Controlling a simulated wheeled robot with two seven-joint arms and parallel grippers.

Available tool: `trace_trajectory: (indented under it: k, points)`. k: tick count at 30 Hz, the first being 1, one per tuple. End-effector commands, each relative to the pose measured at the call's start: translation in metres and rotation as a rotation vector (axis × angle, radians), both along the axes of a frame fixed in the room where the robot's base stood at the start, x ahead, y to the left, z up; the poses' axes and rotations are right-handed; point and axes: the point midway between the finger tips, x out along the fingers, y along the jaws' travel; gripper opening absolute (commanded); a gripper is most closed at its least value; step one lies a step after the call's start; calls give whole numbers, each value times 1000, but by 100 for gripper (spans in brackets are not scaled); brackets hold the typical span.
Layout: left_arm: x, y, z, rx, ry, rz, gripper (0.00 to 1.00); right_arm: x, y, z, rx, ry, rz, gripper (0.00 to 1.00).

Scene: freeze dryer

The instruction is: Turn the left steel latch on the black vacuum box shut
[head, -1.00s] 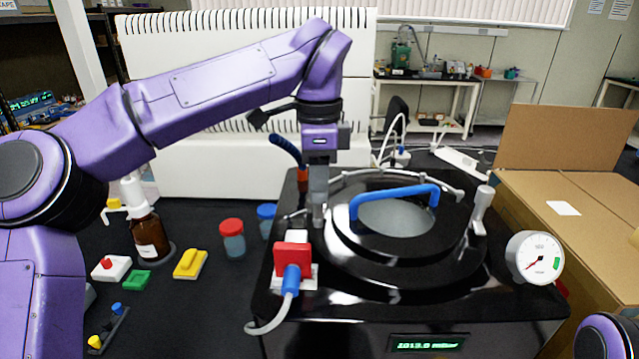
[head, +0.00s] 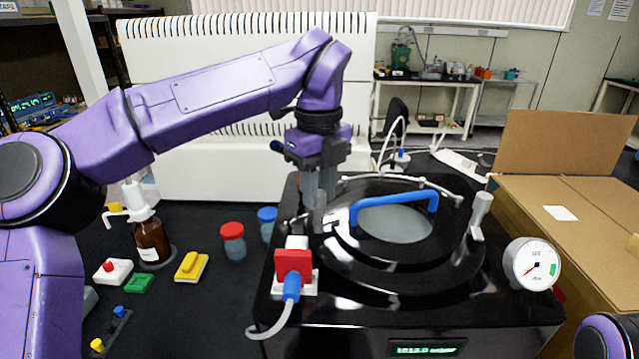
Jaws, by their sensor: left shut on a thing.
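The black vacuum box (head: 340,325) stands in front of me, with a round black lid that has a blue handle (head: 395,200) and a clear window. My left gripper (head: 317,203) is over the left side of the lid, pointing down, and is shut on the left steel latch (head: 319,220). The fingers hide most of that latch, so its exact angle is hard to tell. The right steel latch (head: 480,215) stands at the lid's right side, leaning a little. My right gripper is out of view.
A red and white switch with a blue plug (head: 293,268) sits just in front of the left latch. A pressure gauge (head: 532,264) is at the box's right, near a cardboard box (head: 570,215). Jars, a brown bottle (head: 150,240) and small items lie left.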

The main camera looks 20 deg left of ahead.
Motion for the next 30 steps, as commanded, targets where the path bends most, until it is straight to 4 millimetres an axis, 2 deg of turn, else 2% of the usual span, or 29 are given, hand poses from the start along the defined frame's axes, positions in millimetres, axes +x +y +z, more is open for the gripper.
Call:
trace_trajectory:
  k: [12, 30]
  points:
    - [0, 1, 2, -1, -4, -216, 0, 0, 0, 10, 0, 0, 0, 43]
    - [1, 1, 2, -1, -5, -260, 0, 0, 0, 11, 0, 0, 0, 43]
